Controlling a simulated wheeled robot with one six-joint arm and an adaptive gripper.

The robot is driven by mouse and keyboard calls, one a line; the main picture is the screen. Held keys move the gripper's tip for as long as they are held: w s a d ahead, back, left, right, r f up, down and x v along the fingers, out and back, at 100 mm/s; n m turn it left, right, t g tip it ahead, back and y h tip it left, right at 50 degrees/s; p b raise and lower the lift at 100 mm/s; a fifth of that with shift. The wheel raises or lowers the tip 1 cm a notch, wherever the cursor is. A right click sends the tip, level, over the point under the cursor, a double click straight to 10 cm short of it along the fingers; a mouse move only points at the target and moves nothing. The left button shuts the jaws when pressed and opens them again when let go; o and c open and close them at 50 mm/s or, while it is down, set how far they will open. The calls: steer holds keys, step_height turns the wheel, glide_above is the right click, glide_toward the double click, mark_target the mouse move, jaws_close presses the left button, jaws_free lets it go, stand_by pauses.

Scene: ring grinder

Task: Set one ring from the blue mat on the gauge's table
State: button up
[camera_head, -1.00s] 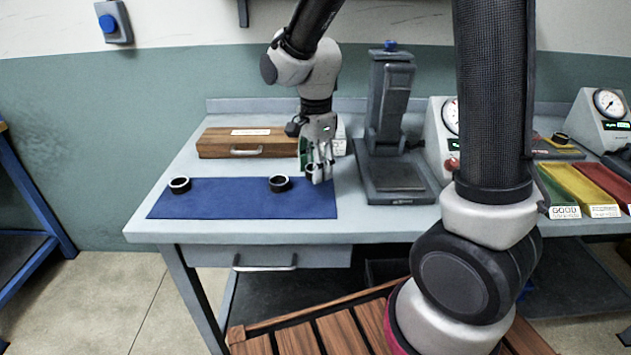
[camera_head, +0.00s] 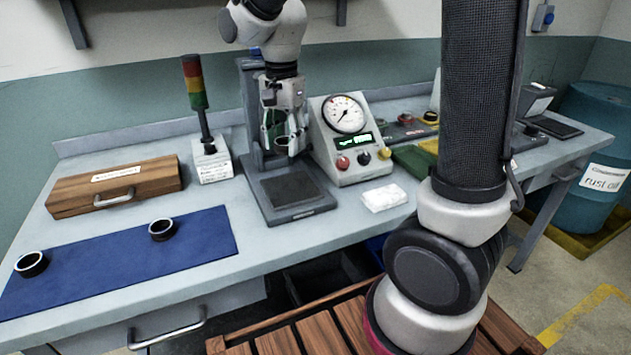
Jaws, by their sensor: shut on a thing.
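My gripper (camera_head: 284,138) is shut on a dark ring (camera_head: 283,144) and holds it in the air before the column of the grey gauge stand (camera_head: 252,110). The ring is small and partly covered by the fingers. The stand's flat dark table (camera_head: 288,191) lies below and in front of the gripper; it looks bare. Two more dark rings with pale inner edges lie on the blue mat (camera_head: 110,262): one at its right part (camera_head: 162,230), one near its left end (camera_head: 31,264).
A grey dial box (camera_head: 343,140) with knobs stands close right of the gripper. A white block (camera_head: 384,197) lies before it. A signal-light tower (camera_head: 204,120) and a wooden case (camera_head: 115,187) stand left. Bench top between mat and stand is clear.

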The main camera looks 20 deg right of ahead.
mark_target(290, 187)
steer(key=shift+n, duration=0.4)
steer(key=f, duration=1)
steer(key=shift+d, duration=0.2)
steer(key=shift+s+f, duration=0.1)
steer(key=o, duration=1.1)
